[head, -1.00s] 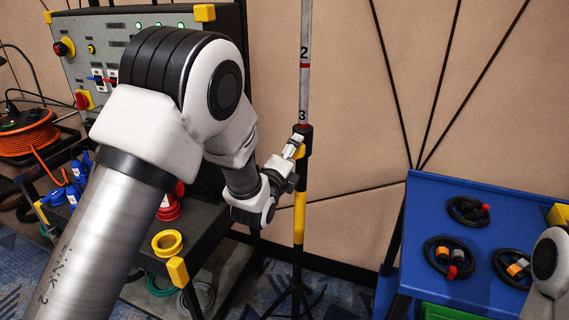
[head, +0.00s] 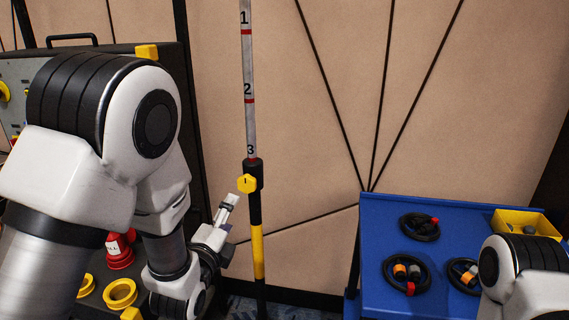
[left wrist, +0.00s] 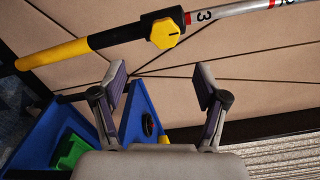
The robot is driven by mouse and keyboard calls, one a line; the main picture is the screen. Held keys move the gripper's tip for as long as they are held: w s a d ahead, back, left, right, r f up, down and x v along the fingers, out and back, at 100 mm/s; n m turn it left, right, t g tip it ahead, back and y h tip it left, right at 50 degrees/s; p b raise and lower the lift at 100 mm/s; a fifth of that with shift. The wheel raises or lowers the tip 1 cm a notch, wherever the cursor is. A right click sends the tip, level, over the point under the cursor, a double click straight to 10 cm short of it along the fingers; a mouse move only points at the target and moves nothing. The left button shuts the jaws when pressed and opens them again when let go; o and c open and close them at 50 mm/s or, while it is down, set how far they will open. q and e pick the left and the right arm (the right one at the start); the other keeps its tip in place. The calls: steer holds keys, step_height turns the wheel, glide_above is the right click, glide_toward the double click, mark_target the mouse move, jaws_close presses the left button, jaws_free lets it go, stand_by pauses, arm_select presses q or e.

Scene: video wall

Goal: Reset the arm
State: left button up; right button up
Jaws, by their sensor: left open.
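My left arm comes in from the left in the head view, and its gripper (head: 226,212) is beside the pole, to its left and apart from it in the picture. In the left wrist view the gripper (left wrist: 160,88) has its two fingers spread wide with nothing between them. The pole (head: 255,215) is upright, black and yellow below with a white numbered upper part. Its yellow knob (head: 246,183) also shows in the left wrist view (left wrist: 166,33). Part of my right arm shows at the lower right of the head view; its gripper is out of view.
A blue table (head: 380,215) at the right holds several coiled black cables (head: 419,226) and a yellow bin (head: 510,219). A dark panel cabinet (head: 188,120) stands behind my left arm. Yellow rings (head: 120,293) and a red plug (head: 119,252) lie at the lower left. A beige wall is behind.

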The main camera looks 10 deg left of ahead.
arm_select(q)
steer(key=s+a+f+n+g+p, duration=0.1)
steer(key=s+f+n+g, duration=0.15)
steer(key=s+f, duration=0.45)
steer(key=s+a+f+n+g+p, duration=0.1)
steer(key=s+f+g, duration=0.25)
steer(key=f, duration=0.75)
steer(key=s+a+f+n+g+p, duration=0.1)
steer(key=s+a+f+n+g, duration=0.2)
steer(key=f, duration=0.6)
steer(key=s+f+n+g, duration=0.3)
steer(key=s+n+g, duration=0.1)
steer(key=s+n, duration=0.4)
steer(key=s+d+f+n+g, duration=0.1)
steer(key=s+f+n+g, duration=0.3)
steer(key=s+n, duration=0.3)
steer(key=s+p, duration=0.1)
steer(key=s, duration=0.3)
steer(key=shift+s+n+g+y, duration=0.3)
steer(key=shift+s+n+g, duration=0.05)
steer(key=shift+g, duration=0.05)
steer(key=shift+d+f, duration=0.1)
